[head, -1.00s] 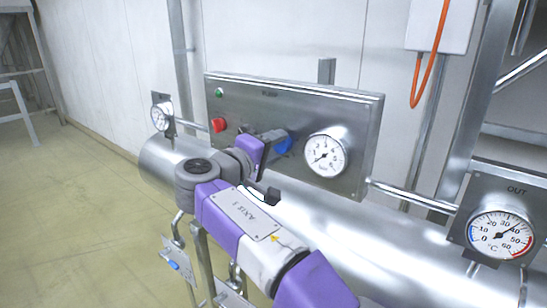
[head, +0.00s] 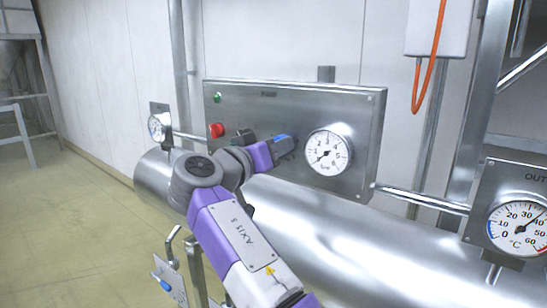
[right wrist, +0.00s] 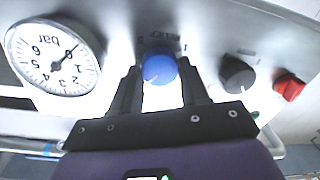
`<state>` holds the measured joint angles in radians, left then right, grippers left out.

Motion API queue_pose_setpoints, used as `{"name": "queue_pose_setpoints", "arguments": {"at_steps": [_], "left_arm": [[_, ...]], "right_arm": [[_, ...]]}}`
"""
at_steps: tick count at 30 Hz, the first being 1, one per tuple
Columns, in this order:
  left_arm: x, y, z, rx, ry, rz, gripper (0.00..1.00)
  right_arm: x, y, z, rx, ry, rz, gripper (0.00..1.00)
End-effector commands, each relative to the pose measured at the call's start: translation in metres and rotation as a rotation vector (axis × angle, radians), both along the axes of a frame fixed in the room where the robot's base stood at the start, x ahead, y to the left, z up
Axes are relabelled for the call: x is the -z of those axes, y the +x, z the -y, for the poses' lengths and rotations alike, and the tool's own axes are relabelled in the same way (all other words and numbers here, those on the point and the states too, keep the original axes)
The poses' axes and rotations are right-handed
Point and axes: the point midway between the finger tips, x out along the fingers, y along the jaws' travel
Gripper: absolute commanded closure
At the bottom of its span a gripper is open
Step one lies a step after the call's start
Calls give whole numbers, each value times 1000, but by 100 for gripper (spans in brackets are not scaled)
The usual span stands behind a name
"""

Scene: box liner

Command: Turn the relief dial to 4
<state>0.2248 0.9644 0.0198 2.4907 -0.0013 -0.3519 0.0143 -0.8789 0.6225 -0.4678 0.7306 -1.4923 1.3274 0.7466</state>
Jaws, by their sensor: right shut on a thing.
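A blue dial (head: 283,140) sits on the steel control panel (head: 345,105), left of the panel's bar gauge (head: 327,152). In the right wrist view the dial (right wrist: 160,68) has a pale pointer mark on its face; its printed scale is too blurred to read. My right gripper (head: 280,146) is shut on the blue dial, with one black finger on each side of it in the right wrist view (right wrist: 160,82). The bar gauge's needle (right wrist: 62,60) points near the low end. My left gripper is out of view.
A black knob (right wrist: 237,74) and a red button (right wrist: 289,86) stand beside the blue dial. A green light (head: 217,98) is at the panel's upper left. A large steel pipe (head: 300,230) runs below. Temperature gauges stand at left (head: 157,128) and right (head: 517,226).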

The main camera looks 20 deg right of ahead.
Motion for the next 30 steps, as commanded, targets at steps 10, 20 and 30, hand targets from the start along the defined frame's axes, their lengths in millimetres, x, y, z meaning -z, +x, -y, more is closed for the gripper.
{"name": "queue_pose_setpoints", "arguments": {"at_steps": [10,20,30], "left_arm": [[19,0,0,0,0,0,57],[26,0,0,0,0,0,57],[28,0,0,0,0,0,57]], "right_arm": [[2,0,0,0,189,245,86],[1,0,0,-1,308,398,86],[0,0,0,-1,351,452,86]]}}
